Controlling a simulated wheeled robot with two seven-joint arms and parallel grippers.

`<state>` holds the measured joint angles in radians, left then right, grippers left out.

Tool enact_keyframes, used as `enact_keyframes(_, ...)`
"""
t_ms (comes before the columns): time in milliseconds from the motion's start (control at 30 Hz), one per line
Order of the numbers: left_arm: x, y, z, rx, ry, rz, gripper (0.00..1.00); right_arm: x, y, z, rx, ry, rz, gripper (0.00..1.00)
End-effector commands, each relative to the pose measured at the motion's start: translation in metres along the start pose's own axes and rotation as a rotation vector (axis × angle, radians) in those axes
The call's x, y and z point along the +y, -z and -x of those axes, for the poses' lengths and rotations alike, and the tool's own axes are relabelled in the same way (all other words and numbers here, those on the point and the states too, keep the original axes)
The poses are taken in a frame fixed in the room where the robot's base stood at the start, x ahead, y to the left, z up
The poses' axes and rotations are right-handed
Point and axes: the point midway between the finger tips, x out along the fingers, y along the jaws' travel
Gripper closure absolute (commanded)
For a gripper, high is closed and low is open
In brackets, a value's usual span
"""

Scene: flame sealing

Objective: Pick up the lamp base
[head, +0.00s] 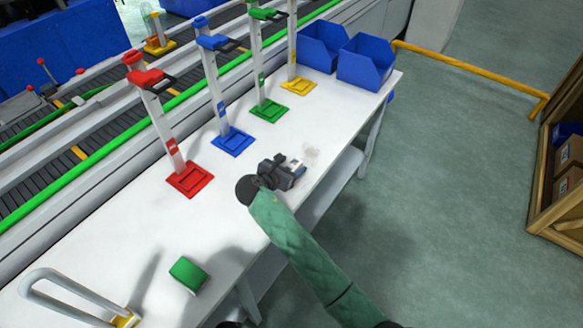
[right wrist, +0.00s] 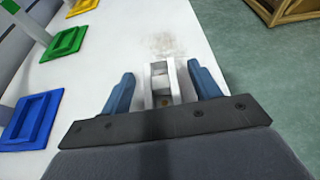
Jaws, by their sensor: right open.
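A small white, frame-like piece (right wrist: 161,85), which seems to be the lamp base, is on the white table between the fingers of my right gripper (right wrist: 162,92) in the right wrist view. The blue fingers are open, one on each side of it, with a gap on both sides. In the head view my right gripper (head: 293,170) is low over the table near its right edge. The white piece (head: 297,163) shows only in part there, the gripper hiding the rest.
Upright stands with red (head: 190,180), blue (head: 232,141), green (head: 270,110) and yellow (head: 299,86) bases line the table's far side. Blue bins (head: 365,66) stand at the far end. A green block (head: 187,274) and white loop (head: 62,290) lie near the front.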

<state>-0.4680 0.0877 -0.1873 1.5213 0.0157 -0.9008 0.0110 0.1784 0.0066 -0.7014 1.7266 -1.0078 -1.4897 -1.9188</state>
Motion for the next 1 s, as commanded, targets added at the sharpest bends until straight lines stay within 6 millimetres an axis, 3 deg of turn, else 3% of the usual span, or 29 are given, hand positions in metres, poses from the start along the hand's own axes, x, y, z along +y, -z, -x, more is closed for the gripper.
enact_keyframes(167,-0.003,-0.005,-0.011,0.006,0.004,-0.003,0.42,0.0,-0.001,-0.015,0.0,0.0,0.0,0.38)
enact_keyframes(433,-0.003,-0.006,-0.013,0.006,0.005,-0.003,0.42,0.0,0.0,-0.018,0.0,-0.001,0.0,0.38)
enact_keyframes(700,-0.003,-0.006,-0.012,0.006,0.004,-0.002,0.42,0.0,0.0,-0.018,0.0,0.0,0.0,0.87)
enact_keyframes(1000,-0.003,-0.006,-0.013,0.005,0.005,-0.002,0.42,0.0,-0.002,-0.017,0.0,-0.001,-0.001,0.87)
